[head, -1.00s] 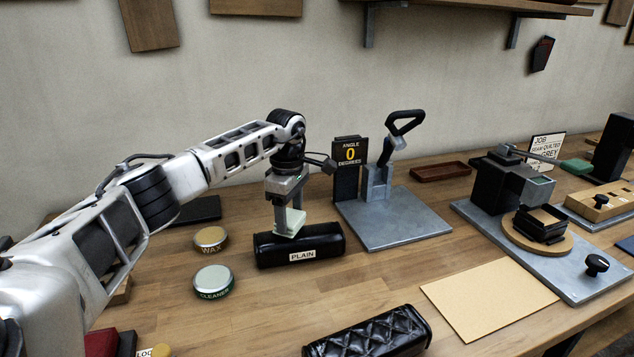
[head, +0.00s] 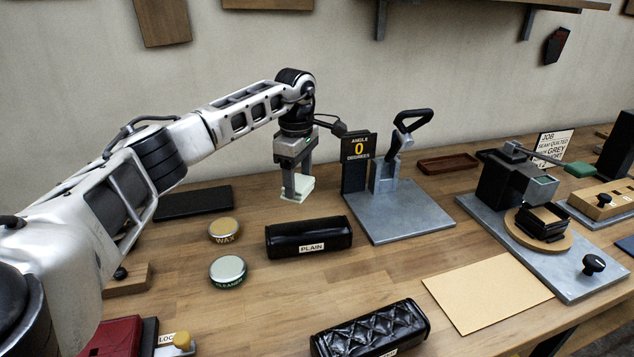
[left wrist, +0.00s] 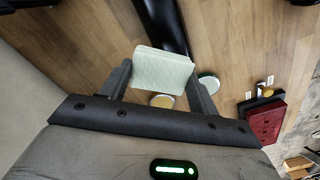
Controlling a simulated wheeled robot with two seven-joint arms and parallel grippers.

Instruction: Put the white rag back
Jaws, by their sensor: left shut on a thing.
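My left gripper (head: 297,194) is shut on the white rag (head: 298,187), a small pale folded block. It holds the rag in the air above the bench, behind the black roll marked PLAIN (head: 308,236) and left of the angle sign. The rag also shows between the fingers in the left wrist view (left wrist: 162,69). A black flat tray or mat (head: 194,202) lies on the bench to the left of the gripper. My right gripper is not in view.
The WAX tin (head: 224,230) and CLEANER tin (head: 228,270) stand left of the PLAIN roll. A metal stand with a lever (head: 400,217) is close on the right. A quilted black roll (head: 370,330) lies in front.

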